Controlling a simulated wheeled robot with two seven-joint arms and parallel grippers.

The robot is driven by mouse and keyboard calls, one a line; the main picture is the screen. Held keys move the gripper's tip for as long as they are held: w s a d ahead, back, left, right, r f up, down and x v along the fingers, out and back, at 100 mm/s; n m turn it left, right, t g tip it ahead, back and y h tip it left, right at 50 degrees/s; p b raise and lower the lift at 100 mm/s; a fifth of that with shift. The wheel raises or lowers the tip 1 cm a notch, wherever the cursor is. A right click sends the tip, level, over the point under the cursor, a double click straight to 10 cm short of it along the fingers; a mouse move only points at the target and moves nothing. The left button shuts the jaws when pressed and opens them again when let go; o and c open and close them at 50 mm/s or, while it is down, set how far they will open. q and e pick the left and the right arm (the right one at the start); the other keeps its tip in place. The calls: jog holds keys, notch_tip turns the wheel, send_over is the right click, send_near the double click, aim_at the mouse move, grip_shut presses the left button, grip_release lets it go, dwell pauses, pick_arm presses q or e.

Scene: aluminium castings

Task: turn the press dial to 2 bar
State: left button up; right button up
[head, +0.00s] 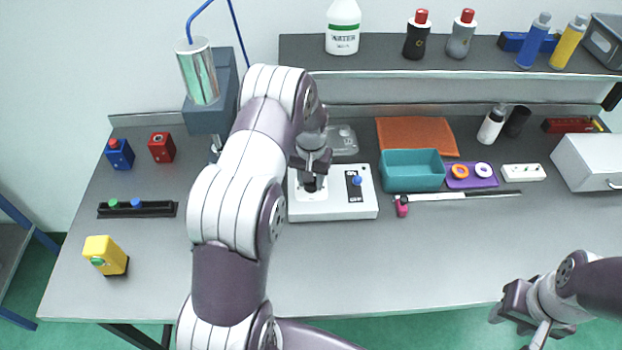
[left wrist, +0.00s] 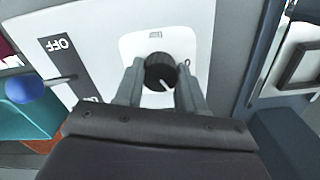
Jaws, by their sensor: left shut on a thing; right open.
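The dial (left wrist: 158,66) is a dark round knob with a white pointer line, on a white plate of the control box. My left gripper (head: 311,178) is shut on the dial, with one finger on each side of it in the left wrist view. In the head view the dial is mostly hidden under the gripper. The white control box (head: 335,208) also carries a blue-knobbed lever (head: 356,181) beside a dark OFF label. The pointer's value cannot be read. My right gripper (head: 518,307) is open and empty off the table's front right edge.
A press with a metal cylinder (head: 199,72) stands behind my left arm. A teal bin (head: 412,185), a purple tray (head: 483,181) and a pink-ended tool (head: 402,206) lie right of the box.

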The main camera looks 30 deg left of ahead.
pick_arm(q)
jog(key=shift+w+a+r+n, duration=0.1)
jog(key=shift+w+r+n, duration=0.1)
jog(key=shift+n, duration=0.2)
jog(key=o, duration=1)
jog(key=shift+o, duration=0.2)
jog(key=shift+s, duration=0.1)
jog(key=shift+f, duration=0.1)
notch_tip(320, 180, up, 13)
jog(key=b, duration=0.1)
jog(key=shift+f, duration=0.15)
